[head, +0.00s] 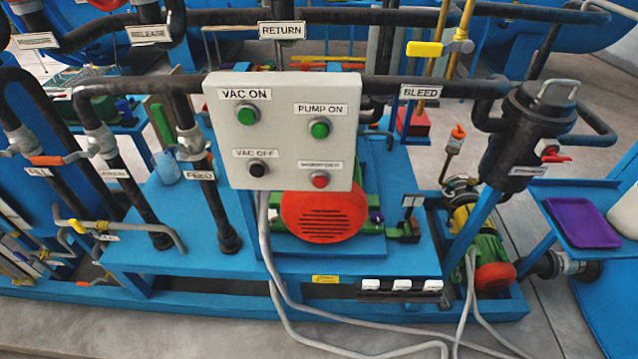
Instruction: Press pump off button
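A light grey control box (282,132) stands upright near the middle of the head view. It carries a green button (247,110) under a VAC ON label and a green button (320,127) under a PUMP ON label. My gripper is not in view, and nothing covers the buttons.
Dark pipes (437,87) run behind the box on both sides. A round red motor end (324,217) is just below it. Grey cables (268,260) hang from the box to the floor. A dark canister (528,130) stands right. Space in front of the box looks clear.

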